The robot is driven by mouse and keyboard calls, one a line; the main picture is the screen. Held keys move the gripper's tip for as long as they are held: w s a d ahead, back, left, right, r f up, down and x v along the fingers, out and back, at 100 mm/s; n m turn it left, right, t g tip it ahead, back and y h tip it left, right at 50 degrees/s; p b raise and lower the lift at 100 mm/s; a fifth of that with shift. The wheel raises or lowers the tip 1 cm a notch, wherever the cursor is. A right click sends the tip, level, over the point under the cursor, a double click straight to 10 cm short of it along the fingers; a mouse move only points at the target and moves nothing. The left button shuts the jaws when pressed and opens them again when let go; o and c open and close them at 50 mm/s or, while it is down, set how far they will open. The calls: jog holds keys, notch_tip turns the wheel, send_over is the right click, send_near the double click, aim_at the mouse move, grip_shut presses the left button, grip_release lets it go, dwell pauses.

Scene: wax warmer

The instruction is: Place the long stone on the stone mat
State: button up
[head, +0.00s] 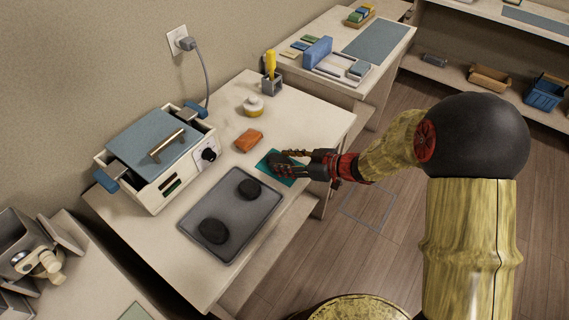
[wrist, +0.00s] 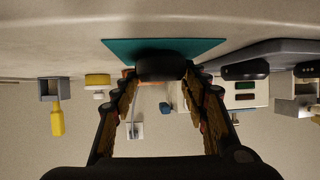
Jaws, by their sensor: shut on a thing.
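The long stone, dark and rounded, is between the fingers of my gripper (head: 286,163). In the head view the stone (head: 277,160) is over the teal stone mat (head: 264,168), partly hidden by the fingers. I cannot tell whether the stone touches the mat. My gripper is shut on the stone and reaches in from the right.
A grey tray (head: 236,206) with two dark stones (head: 250,189) lies to the left. The wax warmer (head: 155,160) is at far left.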

jog(key=shift+r, duration=0.15)
jog(key=o, duration=1.4)
jog(key=shift+f, duration=0.2)
jog(key=shift+o, duration=0.2)
